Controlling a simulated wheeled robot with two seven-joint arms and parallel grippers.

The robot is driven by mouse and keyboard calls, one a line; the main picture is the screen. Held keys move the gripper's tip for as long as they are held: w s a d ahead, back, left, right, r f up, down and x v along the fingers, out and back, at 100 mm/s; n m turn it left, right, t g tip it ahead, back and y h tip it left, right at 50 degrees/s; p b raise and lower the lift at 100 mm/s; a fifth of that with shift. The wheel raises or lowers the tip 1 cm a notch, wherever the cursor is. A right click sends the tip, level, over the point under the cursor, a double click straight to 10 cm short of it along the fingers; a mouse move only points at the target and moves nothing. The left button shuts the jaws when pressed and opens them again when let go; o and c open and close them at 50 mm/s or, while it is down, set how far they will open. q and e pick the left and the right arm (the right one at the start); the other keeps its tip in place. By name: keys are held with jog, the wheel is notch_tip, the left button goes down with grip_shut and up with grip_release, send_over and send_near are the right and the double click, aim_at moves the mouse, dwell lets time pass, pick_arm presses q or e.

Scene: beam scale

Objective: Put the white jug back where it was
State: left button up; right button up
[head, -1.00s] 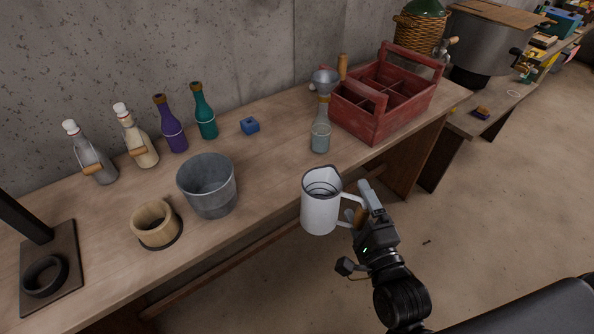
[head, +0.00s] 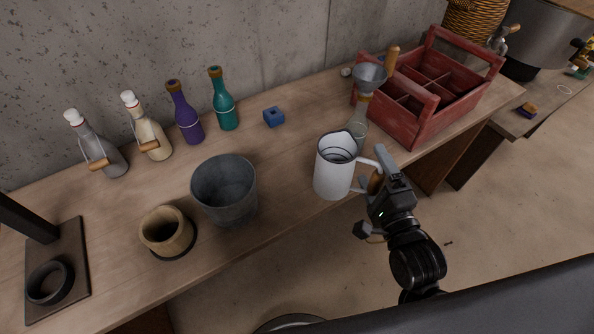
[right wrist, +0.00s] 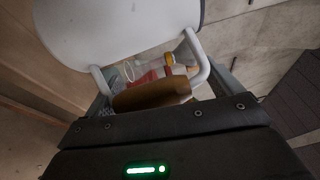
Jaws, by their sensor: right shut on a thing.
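The white jug (head: 333,172) is upright at the front edge of the bench, right of the metal bucket. My right gripper (head: 374,182) is shut on the jug's handle, at its wooden grip. The right wrist view shows the jug's white body (right wrist: 120,28) and the wooden grip (right wrist: 152,93) between my fingers. I cannot tell whether the jug's base touches the bench. It partly hides the clear bottle (head: 358,118) with a funnel (head: 369,76) in its neck. My left gripper is not in view.
A grey metal bucket (head: 224,190) and a wooden cup (head: 166,232) stand to the left. Several bottles and a blue block (head: 274,117) are along the wall. A red crate (head: 437,112) stands at the right. Bare bench top (head: 285,165) lies between bucket and jug.

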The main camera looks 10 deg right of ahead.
jog(key=y, duration=0.1)
jog(key=w+n+y, duration=0.1)
jog(key=n+y, duration=0.1)
jog(key=shift+w+d+r+g+y+b, duration=0.25)
jog(key=shift+w+g+y+b, duration=0.05)
jog(key=shift+w+g+b, duration=0.1)
jog(key=shift+w+d+r+n+g+y+b, duration=1)
jog(key=shift+w+d+n+g+y, duration=1.25)
jog(key=shift+y, duration=1.35)
pick_arm(q)
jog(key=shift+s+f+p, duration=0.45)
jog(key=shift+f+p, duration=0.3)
jog(key=shift+p, duration=0.1)
pick_arm(e)
jog(key=w+a+f, duration=0.9)
jog(key=w, duration=0.1)
jog(key=shift+a+n+t, duration=0.35)
notch_tip(320, 180, down, 3)
jog(key=shift+w+a+f+p, duration=0.1)
jog(key=shift+a+p, duration=0.05)
jog(key=shift+p, duration=0.25)
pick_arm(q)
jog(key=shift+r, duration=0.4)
pick_arm(e)
jog(key=shift+f, duration=0.25)
